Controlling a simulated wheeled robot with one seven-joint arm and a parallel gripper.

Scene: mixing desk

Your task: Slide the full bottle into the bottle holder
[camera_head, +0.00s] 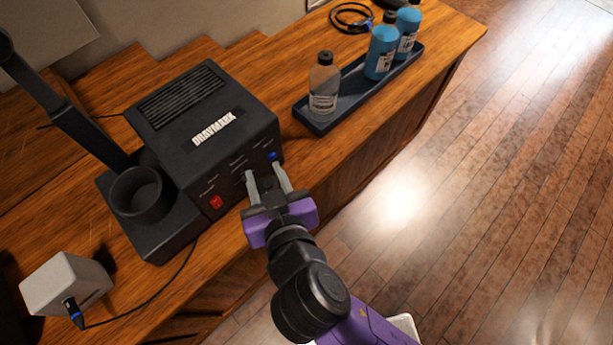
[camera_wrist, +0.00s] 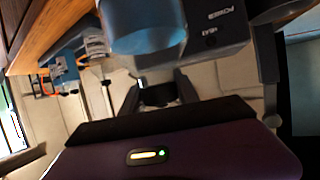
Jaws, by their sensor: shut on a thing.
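Two blue bottles (camera_head: 381,52) (camera_head: 407,30) with dark caps stand upright at the far part of a dark tray (camera_head: 349,98). A clear, pale bottle (camera_head: 325,80) with a white label stands at its near end. A round black open cup (camera_head: 138,192), likely the bottle holder, sits on the black machine's base and looks empty. My gripper (camera_head: 266,174) is at the machine's front panel, away from all three bottles. A small blue knob-like part (camera_head: 272,156) is at its fingertips, and a large blue shape (camera_wrist: 143,28) fills the wrist view's top. No bottle shows between the fingers.
The black machine (camera_head: 205,105) stands between cup and tray, with a red switch (camera_head: 216,202) on its front. A pale box (camera_head: 66,283) with a cable is at lower left.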

